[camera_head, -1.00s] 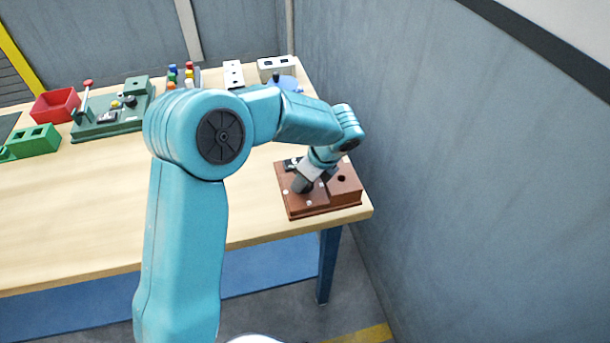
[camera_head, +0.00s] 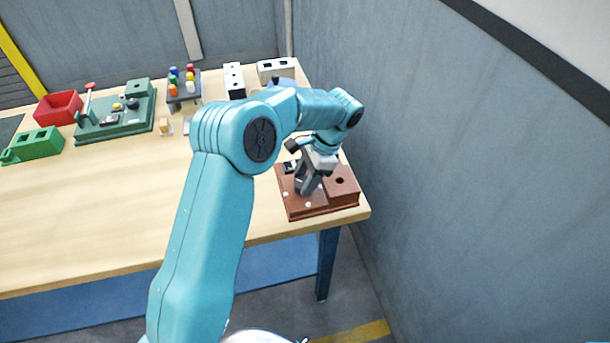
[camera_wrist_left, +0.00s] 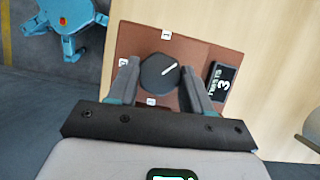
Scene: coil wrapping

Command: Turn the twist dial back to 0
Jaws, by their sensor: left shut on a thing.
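The twist dial (camera_wrist_left: 159,71) is a dark round knob with a white pointer line, set on a brown-red box (camera_head: 309,207) at the table's front right corner. My left gripper (camera_head: 301,190) reaches down onto the box. In the left wrist view its two fingers (camera_wrist_left: 160,76) stand on either side of the dial, shut on it. The pointer slants to the upper right in that view. Small white labels sit around the dial. A dark display (camera_wrist_left: 221,83) right of it reads 3. In the head view the gripper hides the dial. My right gripper is not in view.
The box also has a raised block with a dark hole (camera_head: 340,180). A grey wall (camera_head: 450,190) stands close to the right. A green board (camera_head: 115,125), a red bin (camera_head: 58,108) and a rack of coloured pegs (camera_head: 184,95) are at the back. The table's left front is clear.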

